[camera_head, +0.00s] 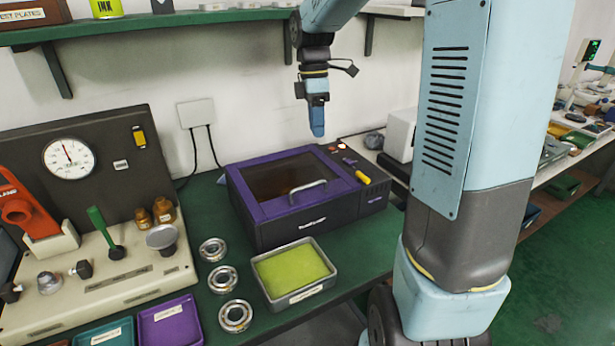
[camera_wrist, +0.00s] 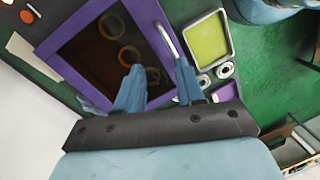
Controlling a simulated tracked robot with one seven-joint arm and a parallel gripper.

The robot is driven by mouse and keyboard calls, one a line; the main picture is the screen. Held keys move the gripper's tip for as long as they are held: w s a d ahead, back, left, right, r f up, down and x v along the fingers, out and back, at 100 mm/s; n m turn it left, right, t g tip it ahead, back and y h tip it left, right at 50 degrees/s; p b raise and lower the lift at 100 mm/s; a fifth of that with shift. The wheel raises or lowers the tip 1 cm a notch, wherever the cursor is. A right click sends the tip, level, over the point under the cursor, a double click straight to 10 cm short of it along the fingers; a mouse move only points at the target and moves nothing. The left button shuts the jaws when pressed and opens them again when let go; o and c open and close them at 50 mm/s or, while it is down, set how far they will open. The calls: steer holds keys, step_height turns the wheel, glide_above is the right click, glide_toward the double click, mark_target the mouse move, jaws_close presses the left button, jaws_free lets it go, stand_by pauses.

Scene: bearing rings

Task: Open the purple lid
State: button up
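The purple lid (camera_head: 265,206) lies shut on a dark box-shaped machine (camera_head: 318,224) on the green bench. It has a dark window (camera_head: 286,176) and a pale bar handle (camera_head: 308,187) near its front edge. In the wrist view the purple lid (camera_wrist: 60,51) fills the upper left, with its handle (camera_wrist: 167,42) at the right edge; round shapes show dimly through the window. My gripper (camera_head: 318,134) hangs above the back of the lid, apart from it. In the wrist view my gripper (camera_wrist: 157,88) has its two blue fingers spread with nothing between them.
A metal tray with a yellow-green pad (camera_head: 291,268) stands in front of the machine. Several bearing rings (camera_head: 223,279) lie to its left, beside a gauge stand (camera_head: 72,160). A green shelf (camera_head: 180,20) runs along the wall above. A yellow knob (camera_head: 362,177) sits right of the lid.

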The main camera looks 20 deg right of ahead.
steer(key=a+n, duration=0.4)
glide_above(308, 196)
step_height(308, 196, down, 13)
steer(key=shift+r, duration=0.1)
stand_by(0.4)
jaws_close()
stand_by(0.5)
